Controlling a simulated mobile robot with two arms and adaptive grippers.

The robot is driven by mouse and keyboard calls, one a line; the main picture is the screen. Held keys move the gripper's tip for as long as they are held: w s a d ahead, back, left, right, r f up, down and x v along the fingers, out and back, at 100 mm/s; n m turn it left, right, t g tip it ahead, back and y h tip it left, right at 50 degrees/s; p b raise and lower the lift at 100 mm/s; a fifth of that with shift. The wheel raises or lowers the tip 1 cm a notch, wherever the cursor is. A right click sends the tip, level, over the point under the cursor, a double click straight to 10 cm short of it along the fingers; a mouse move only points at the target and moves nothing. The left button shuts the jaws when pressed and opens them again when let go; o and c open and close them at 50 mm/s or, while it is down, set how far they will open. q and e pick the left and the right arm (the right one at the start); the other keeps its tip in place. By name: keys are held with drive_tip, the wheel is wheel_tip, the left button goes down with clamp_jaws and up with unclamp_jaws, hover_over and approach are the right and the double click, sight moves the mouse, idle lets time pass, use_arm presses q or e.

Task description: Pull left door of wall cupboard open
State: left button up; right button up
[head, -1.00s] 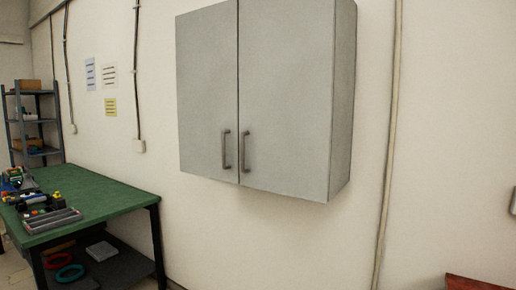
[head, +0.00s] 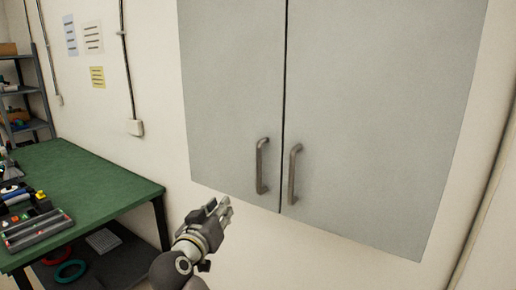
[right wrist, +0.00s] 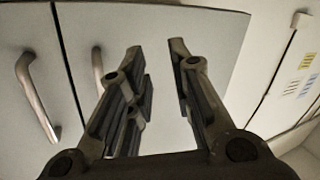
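The grey wall cupboard has two flat doors, both shut. Its left door (head: 228,90) carries a vertical bar handle (head: 262,166) at its lower right, beside the seam. The right door (head: 385,110) has a matching handle (head: 294,175). My right gripper (head: 225,207) is below and left of the left handle, apart from it, near the cupboard's lower edge. In the right wrist view, which looks turned over, the right gripper's fingers (right wrist: 158,62) are apart with nothing between them. The left door's handle (right wrist: 98,72) is just left of them, partly hidden. My left gripper is not in view.
A green-topped workbench (head: 110,180) with trays and small parts stands at the left. A shelf rack (head: 28,105) is behind it. Papers and a cable conduit (head: 128,70) are on the wall. The space before the doors looks clear.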

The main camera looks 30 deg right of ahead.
sight(258, 161)
drive_tip(key=s+d+r+m+g+h, duration=0.25)
drive_tip(key=s+r+m, duration=0.35)
drive_tip(key=r, duration=0.5)
drive_tip(key=shift+n+t, duration=0.35)
drive_tip(key=shift+n, duration=0.15)
drive_tip(key=p+x, duration=0.2)
drive_tip(key=x, duration=0.1)
drive_tip(key=p+x, duration=0.2)
drive_tip(key=x, duration=0.1)
drive_tip(key=shift+s+d+r, duration=0.15)
drive_tip(key=shift+s+r, duration=0.05)
drive_tip(key=shift+r, duration=0.05)
drive_tip(key=p+x, duration=0.1)
drive_tip(key=x, duration=0.2)
drive_tip(key=shift+w+d+f, duration=0.15)
drive_tip(key=shift+d, duration=0.05)
drive_tip(key=shift+w+d+f+p, duration=0.1)
drive_tip(key=shift+w+d+p, duration=0.15)
drive_tip(key=shift+d+p, duration=0.1)
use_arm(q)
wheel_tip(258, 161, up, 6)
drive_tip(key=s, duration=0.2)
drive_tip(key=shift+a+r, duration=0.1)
use_arm(e)
drive_tip(key=shift+c, duration=0.3)
clamp_jaws()
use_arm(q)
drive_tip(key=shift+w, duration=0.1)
